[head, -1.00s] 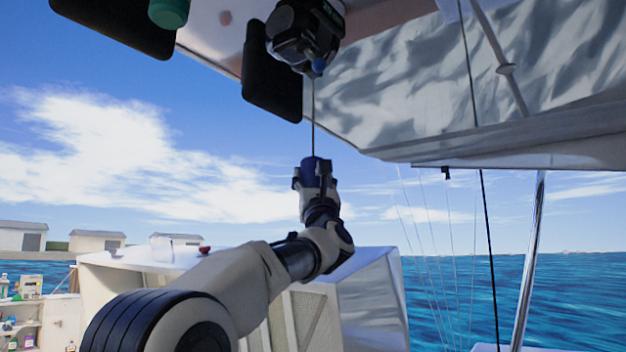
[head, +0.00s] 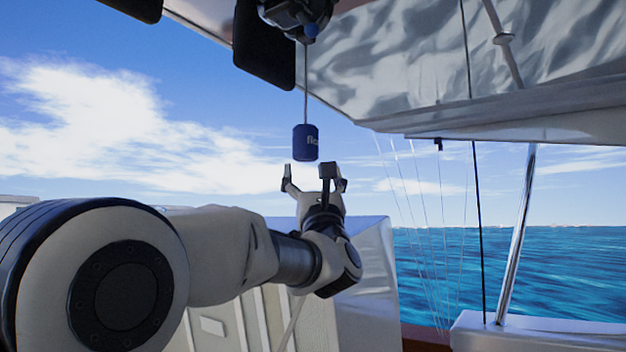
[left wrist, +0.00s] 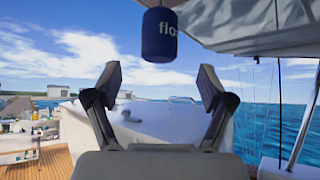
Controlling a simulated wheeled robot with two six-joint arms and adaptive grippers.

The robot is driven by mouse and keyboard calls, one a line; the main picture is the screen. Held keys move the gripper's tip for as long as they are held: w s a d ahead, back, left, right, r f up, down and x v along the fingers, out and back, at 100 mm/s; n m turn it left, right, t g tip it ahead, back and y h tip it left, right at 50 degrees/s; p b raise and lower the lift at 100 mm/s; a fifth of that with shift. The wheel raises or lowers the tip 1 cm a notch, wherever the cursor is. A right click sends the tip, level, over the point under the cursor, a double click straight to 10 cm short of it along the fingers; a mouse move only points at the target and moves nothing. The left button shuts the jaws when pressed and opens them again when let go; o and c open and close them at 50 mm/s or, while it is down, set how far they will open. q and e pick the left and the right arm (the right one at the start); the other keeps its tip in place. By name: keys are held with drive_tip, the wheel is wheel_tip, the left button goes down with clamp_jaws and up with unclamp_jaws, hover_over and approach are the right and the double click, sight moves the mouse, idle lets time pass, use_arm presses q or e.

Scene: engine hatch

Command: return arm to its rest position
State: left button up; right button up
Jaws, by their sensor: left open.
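My left gripper (head: 308,178) is open and empty, with its fingers pointing up. In the head view it is just below a dark blue cylinder (head: 305,143) that hangs on a thin cord (head: 306,85). The cylinder is apart from the fingers. In the left wrist view the cylinder (left wrist: 160,36) hangs above and beyond the two spread fingers of the gripper (left wrist: 162,82), with part of its white lettering showing. My right gripper does not show in either view.
A dark device (head: 295,15) holds the cord overhead, beside a black panel (head: 264,45). A grey-white canopy (head: 440,70) spans the upper right. A black line (head: 475,190) and a metal pole (head: 517,235) stand at the right. A white cabin structure (head: 365,270) lies behind my arm.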

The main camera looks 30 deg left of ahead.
use_arm(q)
drive_tip(key=shift+s+d+f, duration=0.25)
drive_tip(key=shift+s+f, duration=0.05)
drive_tip(key=shift+f, duration=0.25)
